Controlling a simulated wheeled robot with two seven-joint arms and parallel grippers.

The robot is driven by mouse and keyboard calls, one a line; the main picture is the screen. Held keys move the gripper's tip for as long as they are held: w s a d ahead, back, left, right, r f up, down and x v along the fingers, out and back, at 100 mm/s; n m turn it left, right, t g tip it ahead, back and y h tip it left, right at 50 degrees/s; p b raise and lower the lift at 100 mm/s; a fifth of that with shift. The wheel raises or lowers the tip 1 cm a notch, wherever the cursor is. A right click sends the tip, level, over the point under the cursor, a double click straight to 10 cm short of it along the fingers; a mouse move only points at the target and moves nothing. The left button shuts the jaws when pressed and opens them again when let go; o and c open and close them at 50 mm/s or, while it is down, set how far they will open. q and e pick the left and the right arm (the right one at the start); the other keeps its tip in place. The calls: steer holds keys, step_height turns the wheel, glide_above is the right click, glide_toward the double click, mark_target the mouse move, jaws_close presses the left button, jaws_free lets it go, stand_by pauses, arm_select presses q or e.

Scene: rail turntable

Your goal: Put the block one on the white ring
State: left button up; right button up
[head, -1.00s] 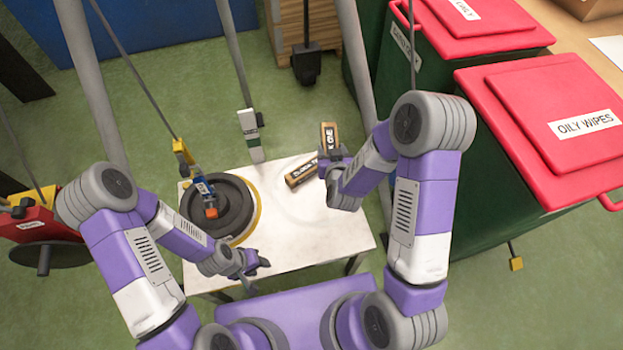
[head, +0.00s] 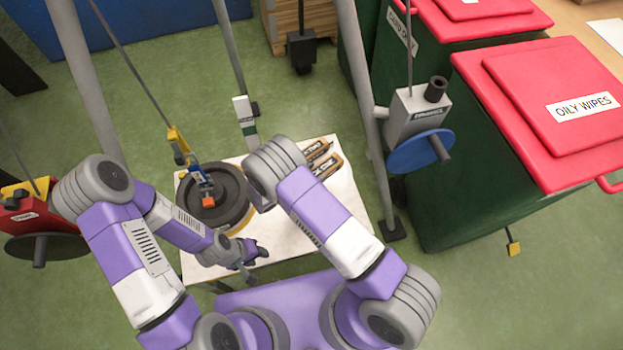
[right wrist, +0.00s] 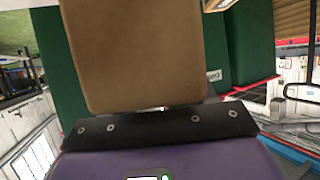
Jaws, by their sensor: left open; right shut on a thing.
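Block one (head: 327,166), a brown block with a black label, is over the right part of the white table (head: 345,205) in the head view. Its near end is hidden by my right arm. In the right wrist view, my right gripper (right wrist: 163,110) is shut on a brown block (right wrist: 135,50). My right gripper is hidden behind its arm in the head view. Block two (head: 316,149) lies just behind block one. The white ring cannot be made out; my right arm covers much of the tabletop. My left gripper (head: 252,262) is open and empty at the table's front.
A black round weight (head: 233,212) with a blue and orange hook fitting (head: 201,180) takes up the table's left. A grey winch with a blue disc (head: 420,150) is on the post at right. Red-lidded green bins (head: 560,100) stand beyond it.

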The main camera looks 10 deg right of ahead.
arm_select(q)
step_height(320, 180, down, 4)
steer(key=b, duration=0.3)
steer(key=shift+r, duration=0.25)
arm_select(e)
step_height(320, 180, down, 9)
steer(key=shift+f, duration=0.15)
arm_select(q)
steer(key=shift+f, duration=0.1)
arm_select(e)
steer(key=o, duration=1.3)
steer(key=shift+c, duration=0.2)
